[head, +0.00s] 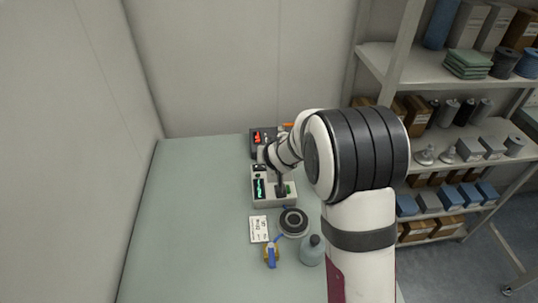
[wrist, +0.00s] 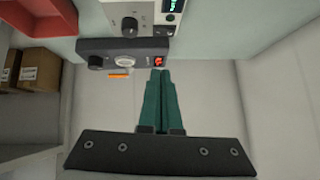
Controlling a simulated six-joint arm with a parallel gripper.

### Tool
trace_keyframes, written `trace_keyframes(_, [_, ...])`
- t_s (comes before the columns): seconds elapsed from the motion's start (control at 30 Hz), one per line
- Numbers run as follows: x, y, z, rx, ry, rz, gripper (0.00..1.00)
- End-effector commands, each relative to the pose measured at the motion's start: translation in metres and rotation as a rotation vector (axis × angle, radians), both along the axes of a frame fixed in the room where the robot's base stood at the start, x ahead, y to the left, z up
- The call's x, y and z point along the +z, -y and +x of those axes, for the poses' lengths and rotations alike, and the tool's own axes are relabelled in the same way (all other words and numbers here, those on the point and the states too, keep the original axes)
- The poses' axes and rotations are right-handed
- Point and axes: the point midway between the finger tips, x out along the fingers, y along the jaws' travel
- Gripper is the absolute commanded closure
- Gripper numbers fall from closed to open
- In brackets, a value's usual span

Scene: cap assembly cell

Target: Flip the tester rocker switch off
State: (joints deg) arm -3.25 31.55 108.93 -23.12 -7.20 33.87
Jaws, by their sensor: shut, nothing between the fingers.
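The pale box with a green display (head: 259,188), which I take to be the tester, stands on the table. In the wrist view the tester (wrist: 148,14) is at the top edge, partly cut off, with a dark round knob (wrist: 130,25) on its face. I cannot single out its rocker switch or tell its position. My gripper (wrist: 161,72) is shut and empty, its teal fingers side by side. The tips appear close to the dark unit's red display in the wrist view; I cannot tell their distance from it or from the tester. In the head view my gripper is hard to make out.
A dark unit with a red display (head: 262,137) stands behind the tester. In front lie a white card (head: 258,229), a dark round puck (head: 293,222), a blue-and-yellow item (head: 271,256) and a grey bottle (head: 312,251). The table's left side is clear. Loaded shelves (head: 440,62) stand right.

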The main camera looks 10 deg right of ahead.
Motion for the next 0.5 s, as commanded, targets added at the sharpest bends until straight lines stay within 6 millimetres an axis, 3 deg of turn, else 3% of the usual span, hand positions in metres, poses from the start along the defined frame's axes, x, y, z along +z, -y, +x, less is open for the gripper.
trace_keyframes(0.2, [0.014, 0.002, -0.014, 0.001, 0.000, -0.001, 1.00])
trace_keyframes(0.5, [0.015, 0.001, -0.015, 0.000, 0.000, 0.000, 1.00])
